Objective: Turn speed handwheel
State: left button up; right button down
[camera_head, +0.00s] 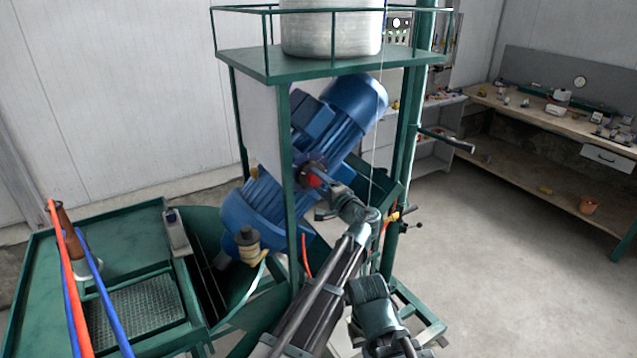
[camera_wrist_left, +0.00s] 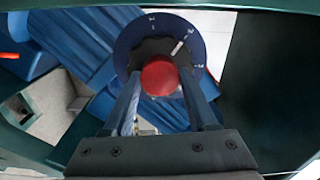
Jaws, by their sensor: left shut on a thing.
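The speed handwheel (camera_head: 312,175) is a red-centred knob on the blue motor unit, partly hidden by my gripper in the head view. In the left wrist view the handwheel (camera_wrist_left: 160,77) shows a red hub on a dark lobed knob, in front of a round blue dial (camera_wrist_left: 126,42) with white marks. A pale pointer line lies at the knob's upper right. My left gripper (camera_head: 322,187) reaches it from the lower right. In the wrist view its two fingers (camera_wrist_left: 160,88) lie on either side of the red hub, shut on the handwheel. My right gripper's fingers do not show.
A green frame post (camera_head: 291,200) stands just left of the handwheel. A metal drum (camera_head: 331,30) sits on the platform above. A green table (camera_head: 35,290) with hoses is at left. A workbench (camera_head: 560,115) stands at far right, with clear floor before it.

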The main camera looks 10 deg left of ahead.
pick_arm(q)
jog(key=shift+m, duration=0.6)
jog(key=o, duration=1.4)
jog(key=shift+s, duration=0.1)
